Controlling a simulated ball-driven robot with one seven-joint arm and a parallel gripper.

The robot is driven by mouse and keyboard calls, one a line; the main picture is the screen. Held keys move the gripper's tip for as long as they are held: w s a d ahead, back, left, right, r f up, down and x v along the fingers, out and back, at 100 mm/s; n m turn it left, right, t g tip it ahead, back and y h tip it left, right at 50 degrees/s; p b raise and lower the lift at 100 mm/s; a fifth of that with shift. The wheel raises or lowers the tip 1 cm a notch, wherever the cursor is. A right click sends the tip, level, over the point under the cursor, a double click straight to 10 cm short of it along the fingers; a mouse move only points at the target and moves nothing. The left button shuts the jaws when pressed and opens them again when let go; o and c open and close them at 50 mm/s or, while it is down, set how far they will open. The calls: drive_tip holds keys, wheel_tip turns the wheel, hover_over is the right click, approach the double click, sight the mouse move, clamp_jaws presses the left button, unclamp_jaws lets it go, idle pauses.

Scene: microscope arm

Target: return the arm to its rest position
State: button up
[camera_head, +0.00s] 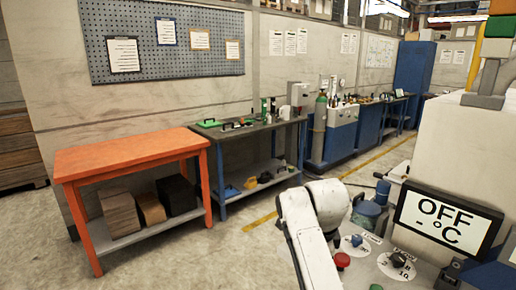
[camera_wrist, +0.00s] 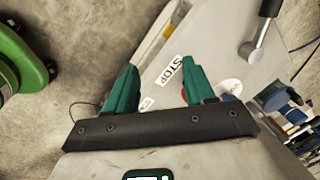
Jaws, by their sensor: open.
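My gripper (camera_wrist: 160,74) shows in the wrist view with its two green fingers spread apart and nothing between them. It is over a grey panel (camera_wrist: 222,45) that carries a STOP label. Something red shows at the right finger, mostly hidden by it. In the head view my white arm rises at the lower middle, beside the control panel (camera_head: 386,268). My gripper cannot be made out there.
The panel bears a red button (camera_head: 342,260), a black knob (camera_head: 398,260) and a screen (camera_head: 446,222) reading OFF. An orange table (camera_head: 130,152) and a dark workbench (camera_head: 250,128) stand along the wall. Open floor lies left of my arm. A lever (camera_wrist: 262,32) rises from the panel.

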drive_tip(key=s+d+f+n, duration=0.4)
drive_tip(key=s+f, duration=0.4)
drive_tip(key=s, duration=0.1)
drive_tip(key=s+d+f+n, duration=0.4)
drive_tip(key=s+f, duration=0.5)
drive_tip(key=s+d+n, duration=0.1)
drive_tip(key=s+n, duration=0.2)
drive_tip(key=s, duration=0.6)
drive_tip(key=s+d+f+n, duration=0.1)
drive_tip(key=s+d+n, duration=0.1)
drive_tip(key=s, duration=0.6)
drive_tip(key=s+d+n+g, duration=0.1)
drive_tip(key=s+d+n, duration=0.1)
drive_tip(key=s+n, duration=0.3)
drive_tip(key=s, duration=0.4)
drive_tip(key=shift+s+f, duration=0.3)
drive_tip(key=shift+f, duration=0.1)
